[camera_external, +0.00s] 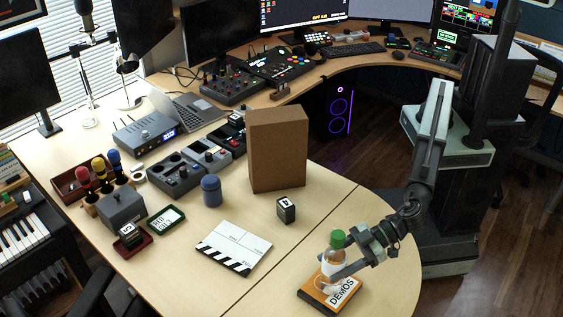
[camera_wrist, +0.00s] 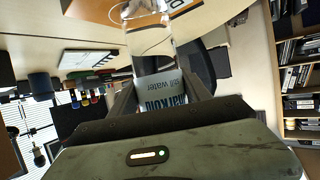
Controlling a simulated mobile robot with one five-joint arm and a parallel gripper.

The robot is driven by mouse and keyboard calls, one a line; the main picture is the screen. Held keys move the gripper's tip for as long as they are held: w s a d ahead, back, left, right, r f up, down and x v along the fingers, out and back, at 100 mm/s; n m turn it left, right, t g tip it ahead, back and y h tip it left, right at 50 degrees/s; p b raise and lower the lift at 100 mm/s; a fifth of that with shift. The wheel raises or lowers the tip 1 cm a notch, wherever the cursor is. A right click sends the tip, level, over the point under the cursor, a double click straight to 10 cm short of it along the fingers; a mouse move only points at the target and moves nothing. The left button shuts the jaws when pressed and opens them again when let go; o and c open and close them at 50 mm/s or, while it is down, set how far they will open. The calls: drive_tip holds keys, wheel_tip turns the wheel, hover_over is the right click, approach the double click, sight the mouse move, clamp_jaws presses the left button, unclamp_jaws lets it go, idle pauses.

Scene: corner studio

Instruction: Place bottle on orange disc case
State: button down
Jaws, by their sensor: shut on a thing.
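The clear bottle (camera_external: 334,257) with a green cap is upright, over the orange disc case (camera_external: 313,297) marked DEMOS, near the table's front right edge. My gripper (camera_external: 343,268) is shut on the bottle around its body, coming from the right. The wrist view shows the bottle's "still water" label (camera_wrist: 162,92) between my fingers and its clear body (camera_wrist: 150,42) beyond. I cannot tell whether the bottle's base touches the case or hangs slightly above it; the fingers cover part of it.
A clapperboard (camera_external: 234,247) lies left of the case. A small dark cube (camera_external: 286,210) and a tall cardboard box (camera_external: 278,150) stand farther back. A blue cylinder (camera_external: 211,190) stands behind the clapperboard. The tabletop between case and clapperboard is clear.

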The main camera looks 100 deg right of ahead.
drive_tip(key=shift+f, duration=0.2)
drive_tip(key=shift+c, duration=2.4)
unclamp_jaws()
drive_tip(key=shift+r, duration=0.1)
drive_tip(key=shift+r, duration=0.15)
drive_tip(key=p+v, duration=0.5)
drive_tip(key=v, duration=0.7)
